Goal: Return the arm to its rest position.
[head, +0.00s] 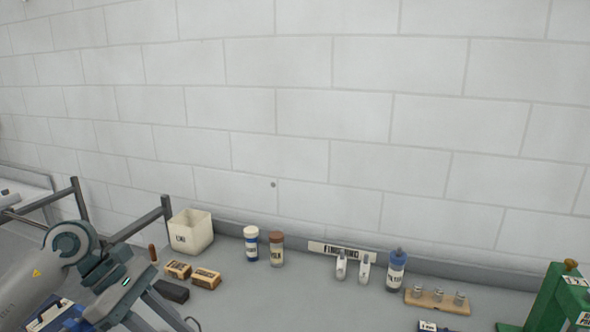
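A grey machine-like assembly (72,243) with a round part, a light cylinder and a yellow warning mark fills the lower left. What my grippers hold, if anything, is hidden.
A grey bench (300,302) runs along a white block wall. On it stand a cream bin (191,232), brushes (205,278), jars (277,249), white bottles (364,269), a blue-capped bottle (396,270), a wooden holder (437,301) and a green device (555,300). The front middle is clear.

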